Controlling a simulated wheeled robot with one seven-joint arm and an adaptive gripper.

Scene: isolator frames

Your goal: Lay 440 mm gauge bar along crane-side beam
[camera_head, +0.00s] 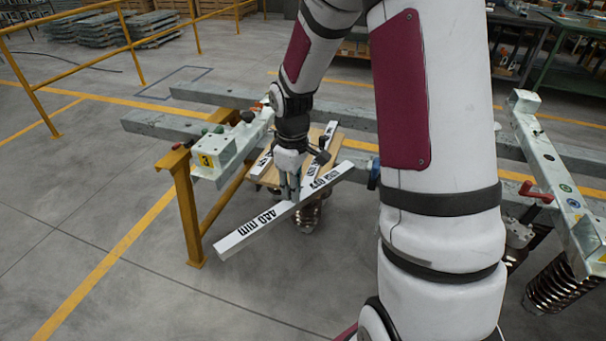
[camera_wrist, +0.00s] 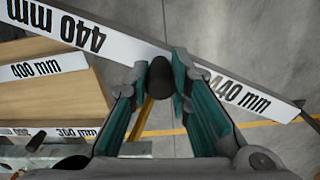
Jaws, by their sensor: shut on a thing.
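The white 440 mm gauge bar (camera_head: 250,228) is held aslant in the air, its near end low at left. It also shows in the wrist view (camera_wrist: 135,47), crossing beyond the fingers. My gripper (camera_head: 289,192) is shut on it near its middle; in the wrist view my teal fingers (camera_wrist: 161,70) flank a dark rounded knob (camera_wrist: 158,82). Two long grey beams run across behind: a nearer one (camera_head: 155,124) and a farther one (camera_head: 225,95). Which is the crane-side beam I cannot tell. My arm hides part of both.
A wooden board (camera_wrist: 60,92) carries shorter bars, including a 400 mm bar (camera_wrist: 40,68). A pale cross-piece marked 3 (camera_head: 215,158) stands on a yellow stand (camera_head: 188,215) at left. Another cross-piece (camera_head: 555,175) has a red handle (camera_head: 536,192). Floor at front left is clear.

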